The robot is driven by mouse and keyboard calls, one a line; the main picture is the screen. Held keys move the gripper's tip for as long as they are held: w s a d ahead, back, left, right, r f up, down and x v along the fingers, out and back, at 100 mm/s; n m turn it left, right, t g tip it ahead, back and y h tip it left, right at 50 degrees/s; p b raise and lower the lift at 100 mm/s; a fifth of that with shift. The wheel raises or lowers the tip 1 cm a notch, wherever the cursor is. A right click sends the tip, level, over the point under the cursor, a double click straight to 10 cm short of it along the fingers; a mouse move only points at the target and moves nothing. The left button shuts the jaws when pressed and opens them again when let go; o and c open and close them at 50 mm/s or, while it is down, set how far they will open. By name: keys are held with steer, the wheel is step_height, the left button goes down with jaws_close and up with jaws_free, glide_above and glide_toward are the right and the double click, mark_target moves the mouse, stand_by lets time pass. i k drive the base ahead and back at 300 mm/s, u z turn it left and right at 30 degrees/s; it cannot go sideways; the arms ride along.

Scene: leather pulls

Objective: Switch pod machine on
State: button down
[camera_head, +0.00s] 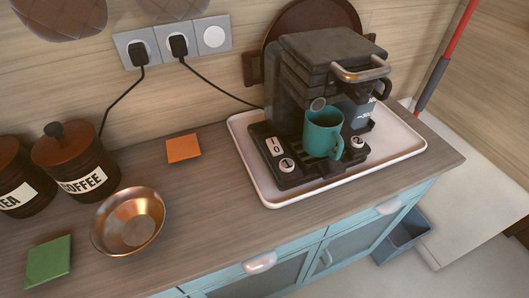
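The pod machine (325,55) is dark grey with a curved metal handle (360,72) at its top front. It stands on a white tray (285,200) at the right of the counter. A teal mug (322,133) stands upright on its base under the head. A white rocker switch marked I and O (274,147) sits on the left of the base. Round numbered buttons sit at the left front (287,165) and right front (357,142). I cannot tell which way the switch is set. My gripper is not in view.
A copper bowl (130,222), an orange square (183,148), a green square (49,262) and a coffee canister (75,163) are on the counter (205,225). Two plugs sit in wall sockets (175,42), with a cable running behind the machine. Floor (410,255) shows at right.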

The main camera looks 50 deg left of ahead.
mark_target(273, 144)
steer(key=u, duration=1.65)
